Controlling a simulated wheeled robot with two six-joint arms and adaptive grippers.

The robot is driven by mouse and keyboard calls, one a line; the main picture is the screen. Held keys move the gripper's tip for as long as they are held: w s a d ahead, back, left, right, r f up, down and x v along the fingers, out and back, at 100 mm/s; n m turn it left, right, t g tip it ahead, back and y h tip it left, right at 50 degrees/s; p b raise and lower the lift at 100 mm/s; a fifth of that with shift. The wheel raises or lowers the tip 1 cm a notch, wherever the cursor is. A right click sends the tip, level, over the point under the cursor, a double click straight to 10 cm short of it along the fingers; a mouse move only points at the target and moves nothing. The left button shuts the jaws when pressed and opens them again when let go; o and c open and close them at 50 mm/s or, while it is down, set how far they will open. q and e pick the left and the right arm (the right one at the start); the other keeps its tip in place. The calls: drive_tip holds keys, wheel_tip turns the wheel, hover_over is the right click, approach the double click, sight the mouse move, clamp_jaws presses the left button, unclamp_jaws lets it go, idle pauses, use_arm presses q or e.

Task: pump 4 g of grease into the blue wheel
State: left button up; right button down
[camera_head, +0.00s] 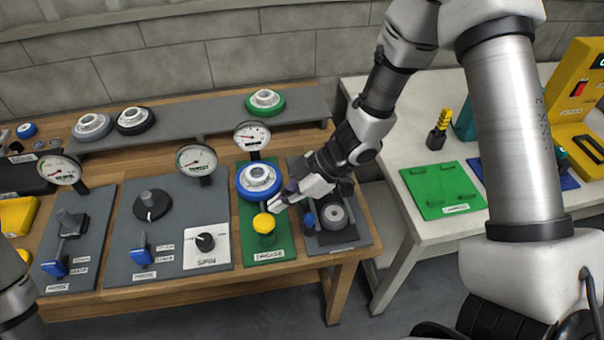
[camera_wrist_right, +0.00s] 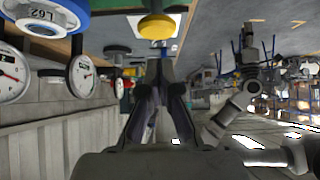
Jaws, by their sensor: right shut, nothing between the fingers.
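The blue wheel (camera_head: 259,181) sits on the green grease station (camera_head: 280,241), with its grey hub facing up. Part of it shows at the top left of the right wrist view (camera_wrist_right: 48,14). In front of the wheel stands the yellow pump knob (camera_head: 264,223), which also shows in the right wrist view (camera_wrist_right: 157,27). A round dial gauge (camera_head: 252,136) stands behind the wheel. My right gripper (camera_head: 274,205) is shut and empty, its fingertips just beside the yellow knob at its upper right. Whether they touch it I cannot tell. My left gripper is not in view; only part of my left arm shows at bottom left.
To the right of the grease station is a grey station with a dark roller (camera_head: 334,214). A rear shelf (camera_head: 200,127) holds other wheels. A white table with a green mat (camera_head: 443,188) is at right.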

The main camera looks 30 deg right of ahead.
drive_tip(key=p+v, duration=0.2)
drive_tip(key=v, duration=0.4)
drive_tip(key=shift+d+r+p, duration=0.25)
drive_tip(key=shift+d+p, duration=0.05)
drive_tip(key=shift+p, duration=0.05)
drive_tip(key=shift+w+r+p, duration=0.2)
drive_tip(key=shift+r+p, duration=1)
drive_tip(key=shift+p, duration=1.65)
